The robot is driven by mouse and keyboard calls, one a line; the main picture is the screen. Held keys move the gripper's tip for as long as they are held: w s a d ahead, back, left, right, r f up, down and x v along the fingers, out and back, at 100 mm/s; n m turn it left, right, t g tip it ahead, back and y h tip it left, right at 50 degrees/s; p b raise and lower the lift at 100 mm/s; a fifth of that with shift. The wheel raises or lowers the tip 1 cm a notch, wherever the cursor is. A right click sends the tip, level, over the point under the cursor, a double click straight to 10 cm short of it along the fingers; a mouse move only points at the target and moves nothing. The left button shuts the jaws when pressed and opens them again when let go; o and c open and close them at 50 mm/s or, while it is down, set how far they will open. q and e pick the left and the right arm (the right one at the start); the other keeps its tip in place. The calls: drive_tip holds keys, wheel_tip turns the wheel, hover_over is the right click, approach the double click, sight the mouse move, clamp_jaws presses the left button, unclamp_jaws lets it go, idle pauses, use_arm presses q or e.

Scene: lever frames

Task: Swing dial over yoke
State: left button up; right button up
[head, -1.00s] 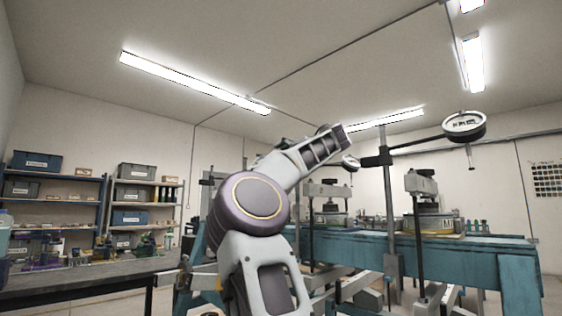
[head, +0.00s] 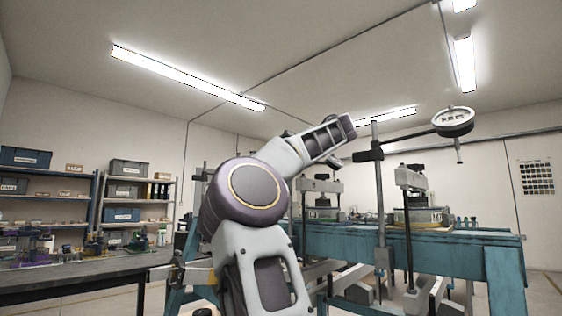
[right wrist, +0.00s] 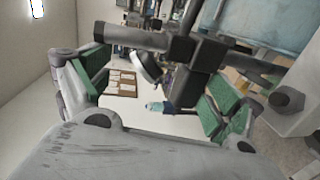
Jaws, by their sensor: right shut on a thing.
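The dial (head: 453,121) is a round white-faced gauge with a thin stem below it. It sits on the right end of a dark swing arm (head: 408,143), clamped to a grey upright post (head: 380,205). My right arm rises in the middle of the head view and hides its own fingers there. In the right wrist view its green-padded gripper (right wrist: 158,88) is around the dark arm and clamp (right wrist: 192,52); the exact contact is unclear. Two press-like frames (head: 322,186) (head: 411,180) stand on the bench; I cannot tell which is the yoke. My left gripper is out of view.
A teal bench (head: 450,250) carries the frames and round fixtures. Shelves with bins (head: 128,190) and a grey worktable (head: 80,273) stand to the left. The air around the dial is clear.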

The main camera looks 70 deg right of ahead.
drive_tip(key=shift+s+a+r, duration=0.6)
drive_tip(key=shift+s+r, duration=0.05)
drive_tip(key=shift+r, duration=0.1)
drive_tip(key=shift+c, duration=0.2)
drive_tip(key=shift+s+a, duration=0.2)
drive_tip(key=shift+s, duration=0.1)
drive_tip(key=shift+c, duration=1.2)
drive_tip(key=shift+s+a+r, duration=0.2)
drive_tip(key=shift+s+a, duration=0.25)
drive_tip(key=shift+s, duration=0.05)
drive_tip(key=shift+s+a+r, duration=0.2)
drive_tip(key=shift+s+a, duration=0.25)
drive_tip(key=shift+s, duration=0.05)
drive_tip(key=shift+c, duration=1.4)
drive_tip(key=s+a+f, duration=0.1)
drive_tip(key=s+a, duration=0.2)
drive_tip(key=s, duration=0.3)
drive_tip(key=shift+s, duration=0.35)
drive_tip(key=shift+a, duration=0.1)
